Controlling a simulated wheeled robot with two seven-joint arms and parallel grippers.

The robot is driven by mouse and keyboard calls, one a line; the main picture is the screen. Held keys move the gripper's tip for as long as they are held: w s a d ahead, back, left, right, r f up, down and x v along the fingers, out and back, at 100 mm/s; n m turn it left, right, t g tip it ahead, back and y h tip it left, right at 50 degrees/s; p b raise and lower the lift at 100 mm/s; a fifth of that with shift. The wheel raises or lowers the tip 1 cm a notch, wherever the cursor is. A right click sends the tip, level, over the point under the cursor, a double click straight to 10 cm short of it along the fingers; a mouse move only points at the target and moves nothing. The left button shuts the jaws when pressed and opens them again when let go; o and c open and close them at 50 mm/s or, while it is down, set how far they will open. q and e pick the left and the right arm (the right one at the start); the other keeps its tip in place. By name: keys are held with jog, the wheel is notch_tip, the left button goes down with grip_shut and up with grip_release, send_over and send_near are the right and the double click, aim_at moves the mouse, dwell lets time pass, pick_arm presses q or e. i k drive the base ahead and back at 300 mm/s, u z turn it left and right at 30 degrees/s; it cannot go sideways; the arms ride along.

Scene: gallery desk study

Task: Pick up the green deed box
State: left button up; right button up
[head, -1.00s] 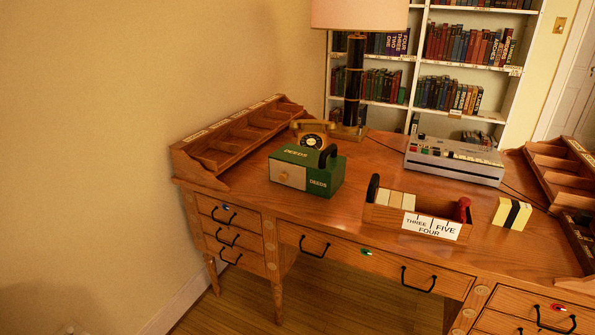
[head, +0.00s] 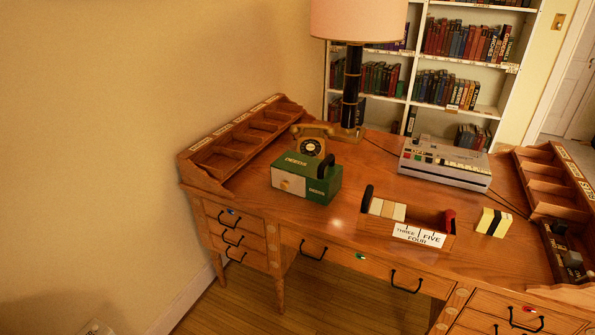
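The green deed box (head: 322,188) stands on the left part of the wooden desk in the head view. It has "DEEDS" lettering, a pale front panel with a round yellowish knob, and a black handle at its right end. It sits just in front of an old telephone (head: 312,141). Neither of my grippers is visible in this view, so their state cannot be seen.
A pigeonhole rack (head: 205,179) is left of the box and a lamp (head: 351,90) stands behind. A wooden tray (head: 378,228) with cream blocks, a grey machine (head: 446,166) and a yellow-black block (head: 493,222) are to the right. Desk surface (head: 340,215) between box and tray is clear.

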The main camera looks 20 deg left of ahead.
aim_at(324, 177)
jog(key=z, duration=0.05)
jog(key=k, duration=0.45)
jog(key=u, duration=1.4)
jog(key=i, duration=1.9)
jog(key=z, duration=0.5)
